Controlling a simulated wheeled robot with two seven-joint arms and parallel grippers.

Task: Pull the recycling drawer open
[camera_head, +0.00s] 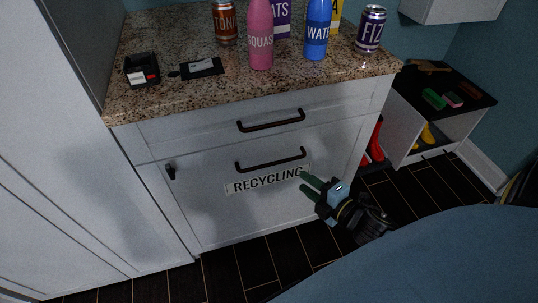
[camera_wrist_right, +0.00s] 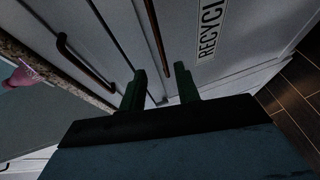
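The recycling drawer (camera_head: 225,210) is the large white lower front with a "RECYCLING" label (camera_head: 267,179), and it sits flush with the cabinet. Its dark bar handle (camera_head: 270,161) is above the label. It also shows in the right wrist view as a dark handle (camera_wrist_right: 157,38). My right gripper (camera_head: 305,182) has dark green fingers, parted and empty, just right of and below the handle. In the right wrist view the handle's near end lies in line with the gap between the fingertips (camera_wrist_right: 160,75). I cannot tell the remaining distance. My left gripper is not in view.
A shut upper drawer with its own dark handle (camera_head: 271,121) is just above. The granite counter (camera_head: 190,92) holds bottles, cans and small items. A dark latch (camera_head: 170,173) is at the left. A low shelf unit (camera_head: 440,95) stands right; dark floor is clear in front.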

